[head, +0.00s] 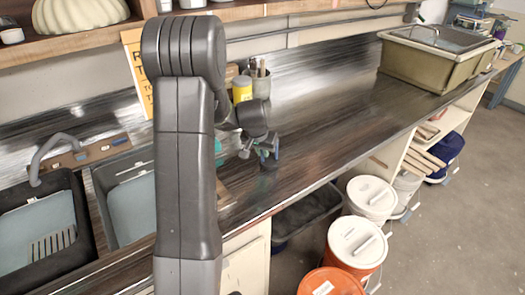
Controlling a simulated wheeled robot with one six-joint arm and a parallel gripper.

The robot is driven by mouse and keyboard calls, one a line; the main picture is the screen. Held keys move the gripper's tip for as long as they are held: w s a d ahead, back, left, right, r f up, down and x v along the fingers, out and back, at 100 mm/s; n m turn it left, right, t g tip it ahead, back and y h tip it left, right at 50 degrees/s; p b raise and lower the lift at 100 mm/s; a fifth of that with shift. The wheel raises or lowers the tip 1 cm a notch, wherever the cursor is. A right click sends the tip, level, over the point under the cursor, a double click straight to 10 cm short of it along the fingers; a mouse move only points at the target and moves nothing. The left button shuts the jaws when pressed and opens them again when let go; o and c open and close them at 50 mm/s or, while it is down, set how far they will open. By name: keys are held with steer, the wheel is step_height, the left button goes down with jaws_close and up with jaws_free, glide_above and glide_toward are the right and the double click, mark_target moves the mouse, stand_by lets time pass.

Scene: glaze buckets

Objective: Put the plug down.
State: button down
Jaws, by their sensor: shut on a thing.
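My gripper (265,153) is low over the dark streaked worktop (325,105), near the middle of the view. Its fingers with blue-green parts are shut on the plug (268,162), which shows only as a small dark shape at the fingertips. The plug is small and dark against the dark top. I cannot tell whether it touches the surface.
Two sinks (88,211) with a grey tap (50,150) are at left. A yellow-labelled container (242,89) and a tool pot (261,84) stand behind my gripper. A greenish tub (428,60) is at far right. Lidded buckets (357,241) stand below the front edge. The worktop right of my gripper is clear.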

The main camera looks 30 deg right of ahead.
steer(key=shift+f, duration=0.1)
steer(key=c, duration=1.9)
jaws_free()
steer(key=shift+f, duration=0.1)
steer(key=o, duration=0.4)
steer(key=shift+r, duration=0.35)
steer(key=b+v, duration=0.1)
steer(key=v, duration=1)
steer(key=shift+s+a+r+b, duration=0.1)
steer(key=shift+s+r+b, duration=0.05)
steer(key=shift+r+b, duration=0.2)
steer(key=shift+f, duration=0.1)
